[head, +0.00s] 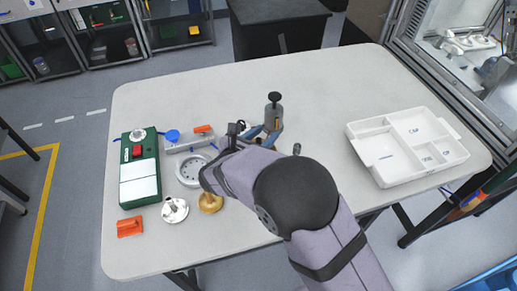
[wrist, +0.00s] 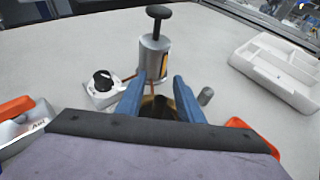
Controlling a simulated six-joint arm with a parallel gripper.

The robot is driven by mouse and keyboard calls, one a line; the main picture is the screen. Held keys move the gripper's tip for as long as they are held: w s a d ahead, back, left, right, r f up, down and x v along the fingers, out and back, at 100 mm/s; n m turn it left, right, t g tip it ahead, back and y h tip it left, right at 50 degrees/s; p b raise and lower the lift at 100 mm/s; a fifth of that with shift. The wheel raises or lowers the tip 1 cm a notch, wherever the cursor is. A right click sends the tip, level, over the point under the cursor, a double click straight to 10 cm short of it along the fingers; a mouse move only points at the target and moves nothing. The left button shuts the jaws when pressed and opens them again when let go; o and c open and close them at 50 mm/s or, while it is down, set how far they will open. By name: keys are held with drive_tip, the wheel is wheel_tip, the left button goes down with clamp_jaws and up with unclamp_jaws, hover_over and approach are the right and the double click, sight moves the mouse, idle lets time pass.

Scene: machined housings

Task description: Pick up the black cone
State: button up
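My gripper (wrist: 158,82) has two blue fingers standing apart, pointing toward a grey cylinder with a black knob. Low between the fingers is a dark shape with a brownish-gold part (wrist: 158,106), mostly hidden by my gripper body; I cannot tell whether it is the black cone or whether the fingers touch it. No other clear black cone shows. In the head view my gripper (head: 264,134) is low over the table's middle, just in front of the grey cylinder (head: 273,117), which also shows in the wrist view (wrist: 153,60).
A white block with a black dial (wrist: 103,84) stands left of the fingers, a small grey cylinder (wrist: 205,97) right. The white divided tray (head: 378,169) is at right. A green box (head: 140,187), metal ring (head: 188,172), flanged part (head: 174,210) and brass part (head: 210,203) stand left.

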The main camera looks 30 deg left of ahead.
clamp_jaws()
wheel_tip(320, 180, up, 10)
drive_tip(key=b, duration=0.2)
idle(0.6)
